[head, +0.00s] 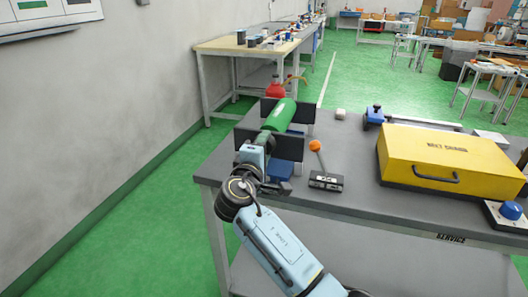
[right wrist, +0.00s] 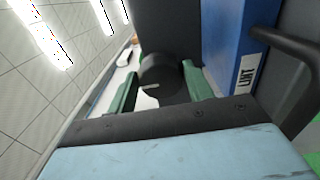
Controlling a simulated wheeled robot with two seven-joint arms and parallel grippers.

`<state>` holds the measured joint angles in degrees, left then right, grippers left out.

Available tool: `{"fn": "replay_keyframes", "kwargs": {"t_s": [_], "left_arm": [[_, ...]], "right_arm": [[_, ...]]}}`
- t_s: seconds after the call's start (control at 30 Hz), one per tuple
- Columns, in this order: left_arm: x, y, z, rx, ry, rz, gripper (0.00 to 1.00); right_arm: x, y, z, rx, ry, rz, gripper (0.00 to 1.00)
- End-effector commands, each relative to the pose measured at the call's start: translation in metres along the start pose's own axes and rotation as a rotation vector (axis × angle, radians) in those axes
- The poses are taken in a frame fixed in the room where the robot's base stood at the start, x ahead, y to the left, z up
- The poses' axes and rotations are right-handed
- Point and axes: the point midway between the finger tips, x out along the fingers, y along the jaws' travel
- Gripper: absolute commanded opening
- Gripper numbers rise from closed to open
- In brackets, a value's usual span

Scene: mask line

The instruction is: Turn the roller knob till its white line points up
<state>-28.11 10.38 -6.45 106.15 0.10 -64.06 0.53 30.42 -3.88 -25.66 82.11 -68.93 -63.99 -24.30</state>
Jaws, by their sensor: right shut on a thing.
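The green roller (head: 279,115) lies between two dark upright plates (head: 286,145) at the left end of the grey table. Its dark round knob (right wrist: 165,75) shows in the right wrist view, with a short white line (right wrist: 150,87) on the left part of its face, running nearly level across that picture. My right gripper (head: 264,138) is at the near end of the roller in the head view. Its green fingers (right wrist: 160,90) are shut on the knob, one on each side. In the head view the gripper hides the knob and its line. My left gripper is not in view.
A blue box (head: 281,171) stands close to the right of my gripper; its label shows in the wrist view (right wrist: 240,55). A lever with an orange ball (head: 315,146) and a yellow case (head: 440,160) stand further right on the table (head: 360,195). A wall is at left.

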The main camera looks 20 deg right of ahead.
Motion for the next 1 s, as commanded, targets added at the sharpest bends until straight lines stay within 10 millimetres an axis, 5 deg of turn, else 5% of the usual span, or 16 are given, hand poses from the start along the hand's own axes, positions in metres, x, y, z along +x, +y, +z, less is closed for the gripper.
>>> {"fn": "replay_keyframes", "kwargs": {"t_s": [0.47,0.5,0.63,1.0], "left_arm": [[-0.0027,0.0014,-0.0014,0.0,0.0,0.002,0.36],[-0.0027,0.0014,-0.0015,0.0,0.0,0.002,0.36],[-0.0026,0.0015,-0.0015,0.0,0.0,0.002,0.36],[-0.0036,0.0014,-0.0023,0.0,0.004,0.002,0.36]], "right_arm": [[-0.0006,-0.0012,-0.0004,0.014,0.0,-0.003,0.28],[-0.0006,-0.0012,-0.0004,0.014,0.0,-0.003,0.54],[-0.0005,-0.001,-0.0003,0.014,0.0,-0.002,0.71],[-0.0053,-0.0007,-0.0006,0.013,0.001,-0.002,0.72]]}}
